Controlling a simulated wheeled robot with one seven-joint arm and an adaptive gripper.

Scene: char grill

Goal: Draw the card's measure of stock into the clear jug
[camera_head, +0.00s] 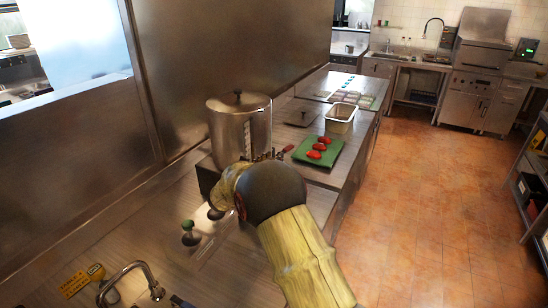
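A large lidded steel pot (228,125) stands on the counter left of centre, with an upright strip on its right side. My arm crosses in front of its lower part, so its base is partly hidden. The end of my arm, with my gripper (226,188), is just in front of the pot; the fingers cannot be made out. A green-knobbed fitting (188,232) stands on the near counter, left of my arm. A small yellow card (74,285) with dark marks lies at the lower left; its text is unreadable. I cannot make out a clear jug.
A green board (331,159) with several red items (319,147) and a steel pan (340,118) are right of the pot. A curved tap (130,270) rises at the lower left. A metal wall runs behind the counter. The tiled floor on the right is clear.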

